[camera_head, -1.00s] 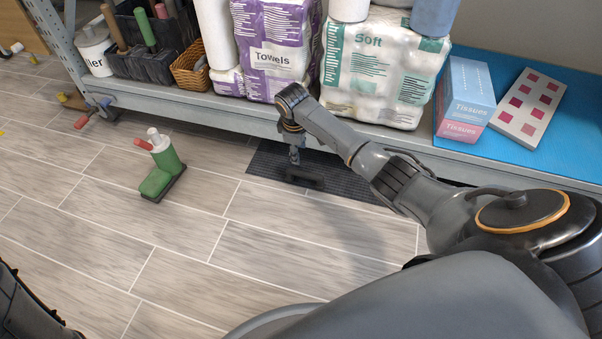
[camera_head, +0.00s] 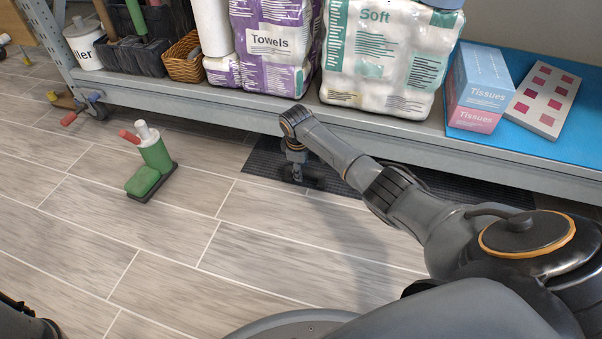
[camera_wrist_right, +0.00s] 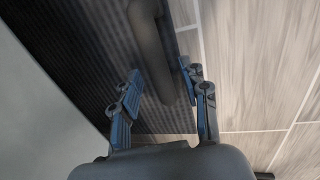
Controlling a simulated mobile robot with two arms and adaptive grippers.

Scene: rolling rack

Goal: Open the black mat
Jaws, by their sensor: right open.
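The black mat (camera_head: 262,166) is a ribbed dark sheet lying on the floor, partly beneath the lower shelf. It fills the left of the right wrist view (camera_wrist_right: 90,45). A dark rounded bar (camera_wrist_right: 155,45), like a handle, is at the mat's near side. My right gripper (camera_head: 297,172) is over the mat's near edge, pointing down. In the right wrist view its open fingers (camera_wrist_right: 162,75) are on either side of the bar; I cannot tell whether they touch it. My left gripper is not in view; a dark part of mine shows at the lower left corner.
The shelf (camera_head: 235,113) runs above the mat, bearing towel packs (camera_head: 270,45), a soft paper pack (camera_head: 385,60) and tissue boxes (camera_head: 480,90). A green object (camera_head: 153,160) stands on the floor at left. The tiled floor (camera_head: 130,230) in front is clear.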

